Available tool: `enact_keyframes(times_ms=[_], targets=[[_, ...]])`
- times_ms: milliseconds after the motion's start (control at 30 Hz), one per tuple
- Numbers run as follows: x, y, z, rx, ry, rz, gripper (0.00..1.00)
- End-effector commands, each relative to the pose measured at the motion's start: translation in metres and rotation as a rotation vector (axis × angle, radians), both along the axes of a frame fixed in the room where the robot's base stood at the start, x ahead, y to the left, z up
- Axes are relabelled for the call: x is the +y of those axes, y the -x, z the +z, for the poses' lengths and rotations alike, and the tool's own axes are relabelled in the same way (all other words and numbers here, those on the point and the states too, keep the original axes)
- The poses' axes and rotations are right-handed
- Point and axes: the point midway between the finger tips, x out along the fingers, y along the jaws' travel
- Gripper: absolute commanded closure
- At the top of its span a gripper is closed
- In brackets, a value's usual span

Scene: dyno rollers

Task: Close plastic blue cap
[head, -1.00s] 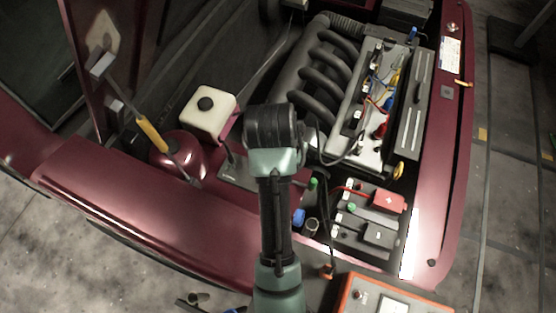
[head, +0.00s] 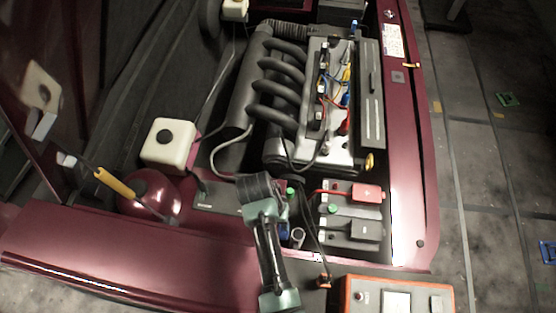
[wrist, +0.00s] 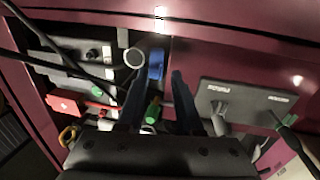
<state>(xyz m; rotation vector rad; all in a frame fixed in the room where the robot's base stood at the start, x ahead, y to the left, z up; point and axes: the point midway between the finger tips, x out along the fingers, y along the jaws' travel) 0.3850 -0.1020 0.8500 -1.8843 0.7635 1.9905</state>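The blue cap (wrist: 156,64) stands beside a pale round opening (wrist: 134,57) in the wrist view; it looks flipped open. Both also show in the head view, the blue cap (head: 284,231) partly behind my arm and the opening (head: 298,236) just right of it. My gripper (wrist: 158,80) is open and empty in the wrist view. Its two dark fingers point toward the blue cap, which lies ahead between and slightly beyond the tips. The distance to it is hard to tell. In the head view my arm hides the fingers.
A battery with a red terminal cover (head: 367,192) sits right of the cap. A green knob (wrist: 153,110) shows between my fingers. Dark cables (head: 312,225) run close by. An orange-framed tester (head: 395,296) stands at the front; a white tank (head: 169,146) is at left.

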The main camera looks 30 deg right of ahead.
Motion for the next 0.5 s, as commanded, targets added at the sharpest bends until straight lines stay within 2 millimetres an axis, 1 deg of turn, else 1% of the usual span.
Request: enact_keyframes(times_ms=[133, 367, 400, 467, 500], targets=[[-0.0012, 0.0006, -0.0074, 0.000, 0.000, 0.000, 0.65], [-0.0013, 0.0004, -0.0082, -0.001, 0.000, 0.000, 0.65], [-0.0013, 0.0004, -0.0081, -0.001, 0.000, 0.000, 0.67], [-0.0013, 0.0004, -0.0080, -0.001, 0.000, 0.000, 0.78], [-0.0012, 0.0004, -0.0080, -0.001, 0.000, 0.000, 0.85]])
